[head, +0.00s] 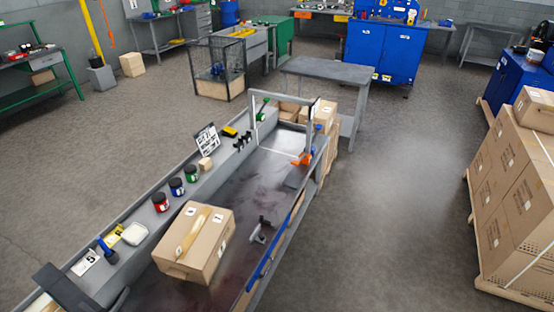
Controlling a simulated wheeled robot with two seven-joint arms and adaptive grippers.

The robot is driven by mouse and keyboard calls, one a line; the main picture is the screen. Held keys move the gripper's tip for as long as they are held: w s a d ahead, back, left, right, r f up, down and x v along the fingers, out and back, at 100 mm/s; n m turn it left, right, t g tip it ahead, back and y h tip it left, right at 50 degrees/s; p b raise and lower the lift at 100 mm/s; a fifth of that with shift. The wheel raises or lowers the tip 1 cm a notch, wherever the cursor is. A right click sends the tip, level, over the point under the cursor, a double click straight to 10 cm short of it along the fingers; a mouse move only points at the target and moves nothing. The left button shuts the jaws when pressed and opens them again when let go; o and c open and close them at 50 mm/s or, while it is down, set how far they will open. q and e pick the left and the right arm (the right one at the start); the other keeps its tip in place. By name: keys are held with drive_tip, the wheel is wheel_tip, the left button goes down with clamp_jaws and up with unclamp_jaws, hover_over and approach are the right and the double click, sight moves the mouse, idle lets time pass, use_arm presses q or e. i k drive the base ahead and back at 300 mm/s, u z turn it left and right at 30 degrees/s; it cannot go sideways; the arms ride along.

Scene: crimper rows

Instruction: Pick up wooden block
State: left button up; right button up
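The wooden block (206,164) is a small light-brown cube. It sits on the grey side ledge of the packing bench (240,148), just below a white label sheet (206,138) and beyond the green-lidded jar. Nothing touches it from above. No gripper fingers can be made out in the head view. Dark grey shapes at the lower left corner may be part of my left arm, but I cannot tell. My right gripper is not visible.
Red, blue and green jars (176,187) line the ledge, with a white tray (134,233) nearer. A taped carton (196,241) rests on the bench. A metal frame (288,95) stands at its far end. Stacked cartons (508,190) stand right; open floor (400,200) lies between.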

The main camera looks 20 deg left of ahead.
sight(205, 164)
drive_tip(key=z, duration=0.45)
drive_tip(key=i, duration=3.85)
drive_tip(key=u, duration=4.5)
drive_tip(key=i, duration=0.7)
drive_tip(key=z, duration=0.05)
